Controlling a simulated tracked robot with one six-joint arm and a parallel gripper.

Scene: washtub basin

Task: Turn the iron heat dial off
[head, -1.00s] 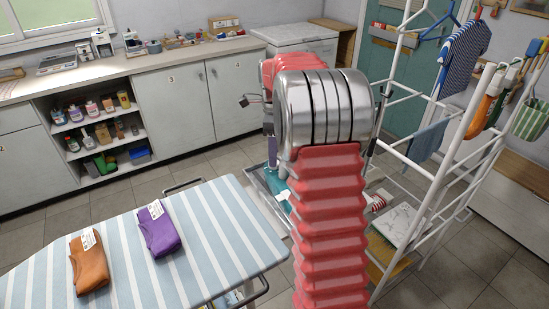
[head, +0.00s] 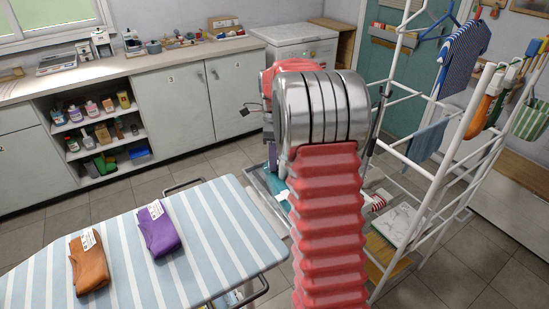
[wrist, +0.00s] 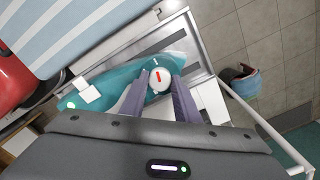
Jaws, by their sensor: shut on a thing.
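In the wrist view the iron (wrist: 117,86) is teal and lies on a pale, metal-edged surface. Its round white dial (wrist: 161,86) has a red mark, nearly upright in the picture. My gripper (wrist: 160,76) has its two grey-purple fingers on either side of the dial, shut on it. In the head view part of the teal iron (head: 276,188) shows just left of my arm, low down; the dial is hidden there behind my arm.
A striped ironing board (head: 205,240) with an orange cloth (head: 90,268) and a purple cloth (head: 158,230) stands at the left. A white drying rack (head: 440,190) stands close on the right. Tiled floor (head: 180,168) is open in front of the cupboards.

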